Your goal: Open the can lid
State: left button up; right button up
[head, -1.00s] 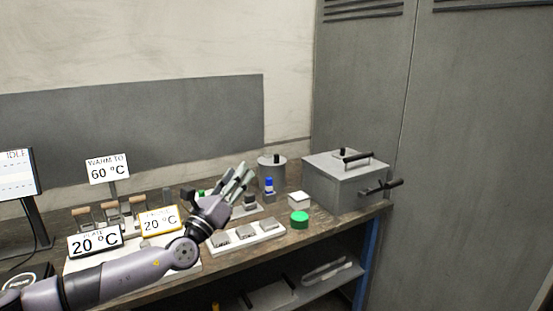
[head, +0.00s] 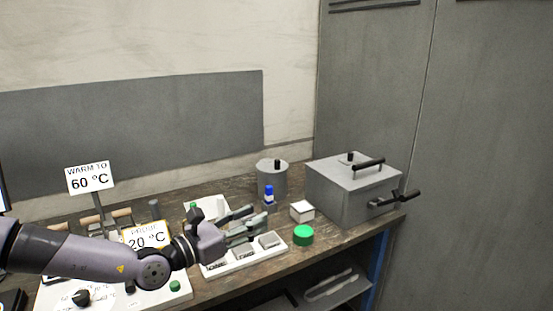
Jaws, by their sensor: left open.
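The can (head: 272,182) is a grey cylinder standing at the back of the bench, left of a large grey box. My right gripper is out of view.
A grey box (head: 347,197) with black handles stands at the right end of the bench. A blue-capped bottle (head: 269,197), a small white box (head: 302,211) and a green round cap (head: 303,235) stand between. A white tray (head: 269,254) holds metal blocks.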

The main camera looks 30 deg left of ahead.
aim_at(271, 167)
jog(key=i+j, duration=1.3)
